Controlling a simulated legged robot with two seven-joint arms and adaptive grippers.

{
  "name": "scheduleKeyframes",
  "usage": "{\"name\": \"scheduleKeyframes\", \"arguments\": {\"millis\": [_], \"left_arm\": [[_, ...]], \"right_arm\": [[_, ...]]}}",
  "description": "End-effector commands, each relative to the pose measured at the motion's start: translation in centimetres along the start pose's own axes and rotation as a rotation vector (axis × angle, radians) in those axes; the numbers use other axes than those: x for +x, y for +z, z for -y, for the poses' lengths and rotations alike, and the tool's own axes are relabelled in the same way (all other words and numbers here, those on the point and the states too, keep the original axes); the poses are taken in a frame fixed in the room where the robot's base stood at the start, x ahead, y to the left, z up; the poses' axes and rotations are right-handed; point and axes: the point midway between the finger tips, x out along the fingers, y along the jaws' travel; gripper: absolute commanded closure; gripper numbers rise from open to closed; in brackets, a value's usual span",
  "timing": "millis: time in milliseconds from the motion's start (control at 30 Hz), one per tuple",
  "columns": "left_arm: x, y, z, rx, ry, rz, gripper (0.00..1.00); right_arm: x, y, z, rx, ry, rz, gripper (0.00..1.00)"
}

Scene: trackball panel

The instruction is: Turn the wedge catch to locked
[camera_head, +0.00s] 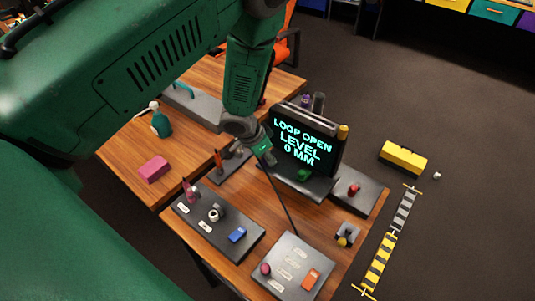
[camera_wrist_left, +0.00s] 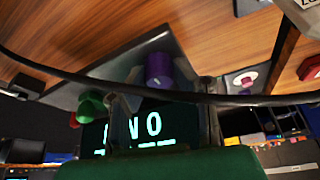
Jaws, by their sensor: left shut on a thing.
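I cannot tell for sure which part is the wedge catch. My left gripper (camera_head: 262,151) is low over the table, just left of the display (camera_head: 304,140), which reads "LOOP OPEN LEVEL 0 MM". In the left wrist view a purple knob (camera_wrist_left: 158,70) on a dark plate (camera_wrist_left: 125,62) shows between the fingers of my left gripper (camera_wrist_left: 165,103). The gripper is shut on it, as far as I can see; a black cable (camera_wrist_left: 200,98) crosses in front and hides the contact. In the head view the gripper hides this spot. My right gripper is not in view.
An orange upright part (camera_head: 219,159) stands left of my gripper. A red knob (camera_head: 353,190) is right of the display. A pink block (camera_head: 154,169) lies at left.

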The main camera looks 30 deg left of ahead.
Motion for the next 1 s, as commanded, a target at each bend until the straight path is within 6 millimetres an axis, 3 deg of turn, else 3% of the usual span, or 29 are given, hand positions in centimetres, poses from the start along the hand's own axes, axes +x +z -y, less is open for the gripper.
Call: {"name": "scheduleKeyframes", "arguments": {"millis": [500,1000], "left_arm": [[-0.5,-0.6,0.5,0.416,0.164,-0.007,1.0],[-0.1,-0.6,0.6,0.858,0.341,-0.005,1.0]], "right_arm": [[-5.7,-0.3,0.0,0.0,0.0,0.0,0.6],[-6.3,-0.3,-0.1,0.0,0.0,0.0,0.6]]}}
